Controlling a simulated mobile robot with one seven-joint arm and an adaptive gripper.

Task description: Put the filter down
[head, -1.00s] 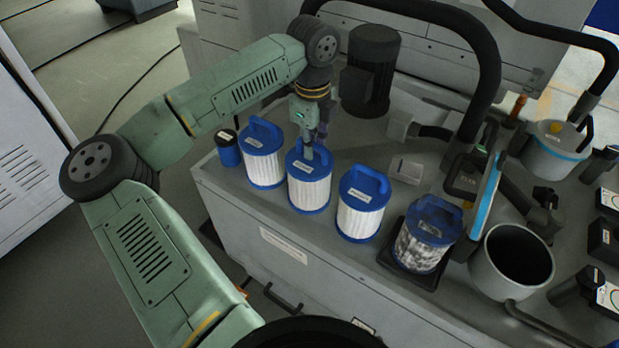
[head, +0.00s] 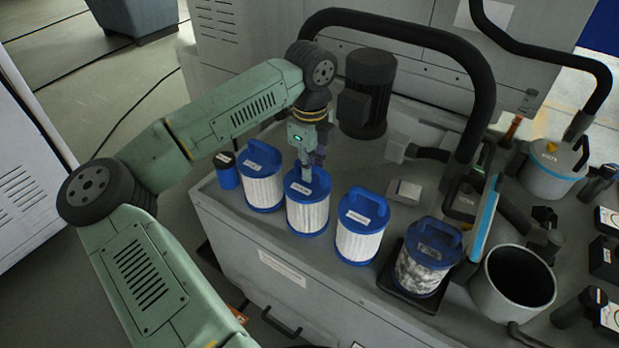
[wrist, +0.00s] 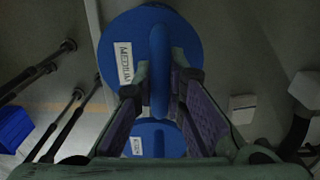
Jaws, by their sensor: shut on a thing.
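My gripper (head: 306,178) points down and is shut on the handle of a white pleated filter (head: 307,216) with a blue lid. It is the second large filter from the left in a row on the grey cabinet top (head: 290,247). It looks upright, with its base at or very near the cabinet top; a small gap cannot be ruled out. In the wrist view my fingers (wrist: 162,85) flank the blue handle, and the lid (wrist: 187,35) has a label reading "MEDIUM". The fingers hide part of the lid.
Similar clean filters stand close on the left (head: 263,188) and right (head: 358,236). A dirty, dark-stained filter (head: 422,270) stands on a black tray (head: 388,283). A small blue canister (head: 227,176) is at the far left. A motor (head: 366,95) and a hose arch (head: 440,45) rise behind.

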